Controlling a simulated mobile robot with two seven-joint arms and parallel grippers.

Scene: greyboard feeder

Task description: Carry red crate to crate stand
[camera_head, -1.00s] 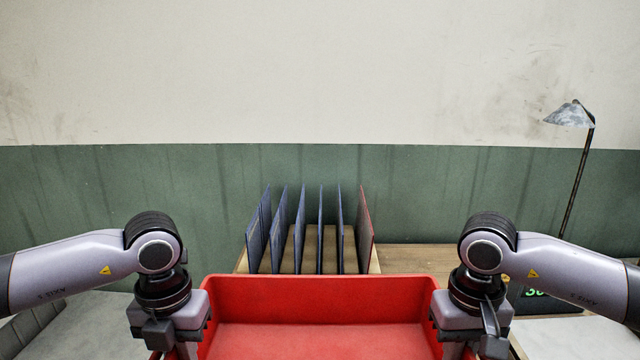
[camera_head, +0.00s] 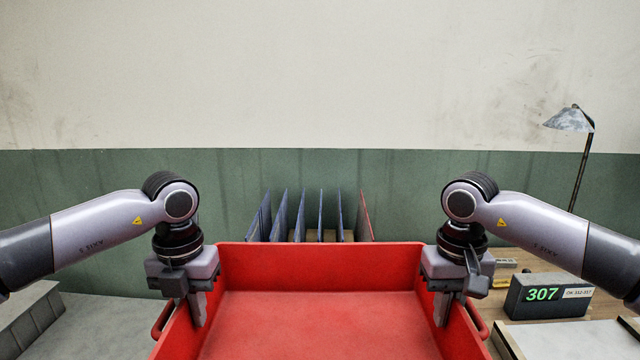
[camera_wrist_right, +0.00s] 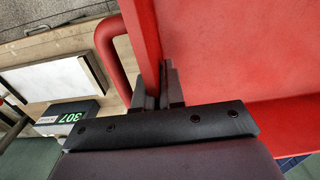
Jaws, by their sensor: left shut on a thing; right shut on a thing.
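The red crate (camera_head: 320,322) fills the bottom middle of the head view, and its inside looks empty where I see it. Its near end is cut off by the frame. My left gripper (camera_head: 197,312) is shut on the crate's left wall. My right gripper (camera_head: 441,310) is shut on its right wall. In the right wrist view, the right fingers (camera_wrist_right: 160,92) straddle the red crate wall (camera_wrist_right: 148,40) near a side handle. I cannot pick out the crate stand for certain.
Behind the crate stands a row of blue boards and one red board (camera_head: 364,218). At the right, a table holds a display reading 307 (camera_head: 546,295), a white panel (camera_head: 560,340) and a lamp (camera_head: 571,120). A grey slatted thing (camera_head: 32,318) is at left.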

